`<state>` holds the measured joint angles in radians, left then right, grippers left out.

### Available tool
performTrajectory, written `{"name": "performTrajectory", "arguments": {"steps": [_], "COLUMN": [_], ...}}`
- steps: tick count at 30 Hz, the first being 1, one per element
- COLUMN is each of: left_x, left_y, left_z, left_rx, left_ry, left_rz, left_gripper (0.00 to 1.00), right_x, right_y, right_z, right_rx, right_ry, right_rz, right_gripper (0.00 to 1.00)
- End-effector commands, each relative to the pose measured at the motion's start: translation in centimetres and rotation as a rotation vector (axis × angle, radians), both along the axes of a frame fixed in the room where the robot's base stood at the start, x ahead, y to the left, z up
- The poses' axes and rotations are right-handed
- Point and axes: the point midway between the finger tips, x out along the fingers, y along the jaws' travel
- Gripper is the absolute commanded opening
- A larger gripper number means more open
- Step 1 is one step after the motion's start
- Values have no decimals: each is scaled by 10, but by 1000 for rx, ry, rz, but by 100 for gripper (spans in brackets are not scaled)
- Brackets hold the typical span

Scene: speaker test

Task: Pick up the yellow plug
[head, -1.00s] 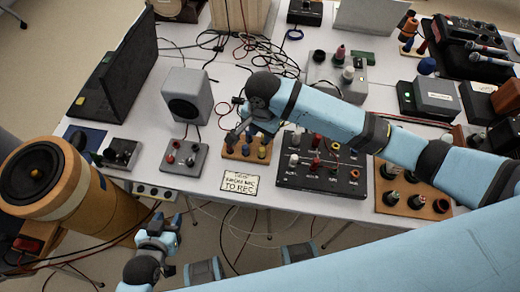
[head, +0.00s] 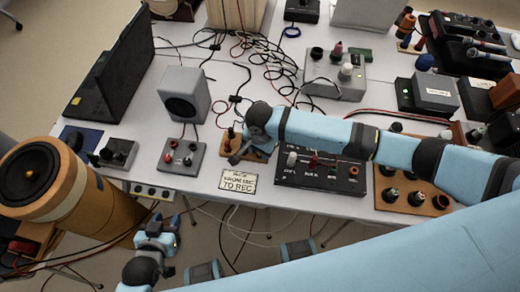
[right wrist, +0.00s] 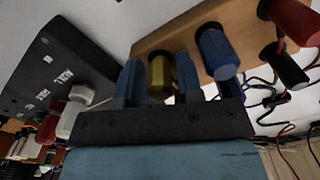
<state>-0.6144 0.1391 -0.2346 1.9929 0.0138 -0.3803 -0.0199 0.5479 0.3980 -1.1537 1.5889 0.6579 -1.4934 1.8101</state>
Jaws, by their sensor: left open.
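The yellow plug (right wrist: 158,78) stands in a wooden board (right wrist: 168,38) between the two fingers of my right gripper (right wrist: 158,66) in the right wrist view. Gaps show on both sides of it, so the gripper looks open around it. A blue plug (right wrist: 217,54) stands just outside the right-hand finger. In the head view my right gripper (head: 246,146) is over the board (head: 226,152) and hides the yellow plug. My left gripper (head: 160,233) is open and empty, below the table's front edge.
A red plug (right wrist: 292,20) is further along the board. A black panel (head: 320,177) with knobs lies to the right, a grey box (head: 181,157) with knobs to the left. A paper sign (head: 239,182) is in front. Cables run behind the board.

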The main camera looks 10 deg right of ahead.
Motion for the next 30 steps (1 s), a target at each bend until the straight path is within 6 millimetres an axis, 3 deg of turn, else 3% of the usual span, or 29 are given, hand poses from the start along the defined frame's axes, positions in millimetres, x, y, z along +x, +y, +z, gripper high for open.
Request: {"name": "performTrajectory", "arguments": {"steps": [3, 7, 8, 20, 26, 30], "left_x": [0, 0, 1, 1, 1, 0], "left_y": [0, -1, -1, -1, -1, 0], "left_z": [1, 1, 2, 3, 5, 6], "left_rx": [0, -1, -1, -2, -1, 1], "left_ry": [-1, -2, -3, -4, -5, -3], "left_rz": [0, -1, -1, -1, 0, -1], "left_gripper": [43, 43, 43, 43, 43, 43], "right_x": [0, 0, 0, 0, 0, 0], "right_y": [0, 0, 0, 0, 0, 0], "right_z": [0, 1, 1, 6, 29, 61], "right_rx": [0, 0, 0, 1, 1, 4], "right_ry": [0, 0, 0, -1, -1, -2], "right_rz": [0, 0, 0, 0, 0, 0], "right_gripper": [33, 4, 0, 0, 0, 0]}}
